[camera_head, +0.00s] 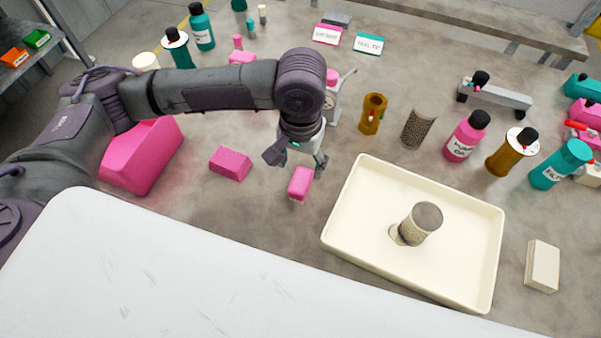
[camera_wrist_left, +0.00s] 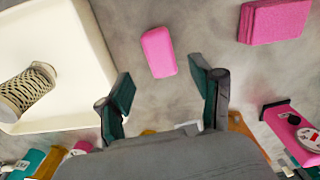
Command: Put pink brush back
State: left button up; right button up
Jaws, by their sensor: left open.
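A small pink block with rounded edges, likely the pink brush (camera_head: 300,183), lies on the grey floor surface left of the cream tray. It also shows in the left wrist view (camera_wrist_left: 158,52), just beyond the fingertips; bristles cannot be made out. My left gripper (camera_head: 299,160) is open and empty, just behind and above this block in the head view. In the left wrist view my fingers (camera_wrist_left: 163,88) stand apart with bare surface between them. A pink textured block (camera_head: 230,163) lies to the left, also in the left wrist view (camera_wrist_left: 273,22). My right gripper is not visible.
The cream tray (camera_head: 345,225) holds a mesh cylinder (camera_head: 421,224). A pink bin (camera_head: 145,157) stands at the left, partly behind my arm. Bottles, a brown cylinder (camera_head: 373,114) and a mesh sleeve (camera_head: 418,128) stand behind the tray. A white surface (camera_head: 150,270) fills the front.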

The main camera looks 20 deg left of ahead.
aim_at(301, 180)
pick_arm(q)
jog(key=shift+r, duration=2.05)
